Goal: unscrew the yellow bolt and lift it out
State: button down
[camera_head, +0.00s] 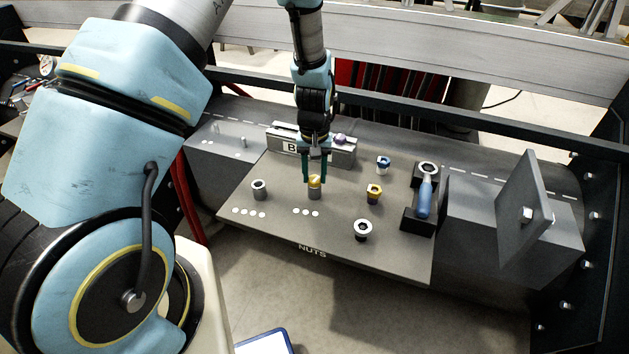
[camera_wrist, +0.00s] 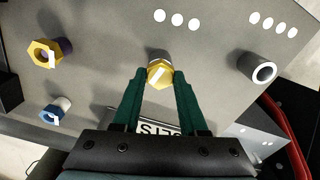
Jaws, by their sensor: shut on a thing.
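The yellow bolt (camera_head: 315,181) stands upright at a grey socket (camera_head: 315,193) on the grey board, above three white dots. In the wrist view the yellow bolt's head (camera_wrist: 160,73), with a white mark across it, sits between the tips of my green fingers. My gripper (camera_head: 314,180) points down over it and is shut on the bolt head. The grey socket is partly hidden below the head in the wrist view (camera_wrist: 160,56). Whether the bolt's thread is still in the socket cannot be seen.
An empty grey socket (camera_head: 259,190) stands left. A yellow nut (camera_head: 374,193), a blue nut (camera_head: 383,163) and a dark-and-white ring (camera_head: 363,230) stand right. A blue-handled tool (camera_head: 424,196) rests in a black holder. A grey rack (camera_head: 341,152) is close behind my gripper. The board's front is clear.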

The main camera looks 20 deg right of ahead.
jog(key=n+p, duration=0.1)
jog(key=n, duration=0.5)
jog(key=shift+r+p, duration=0.2)
jog(key=shift+p, duration=0.15)
jog(key=n+p, duration=0.1)
jog(key=n, duration=0.3)
jog(key=shift+f+n+p, duration=0.15)
jog(key=shift+n+p, duration=0.15)
jog(key=shift+n, duration=0.7)
jog(key=c, duration=0.6)
grip_release()
jog(key=shift+o, duration=0.2)
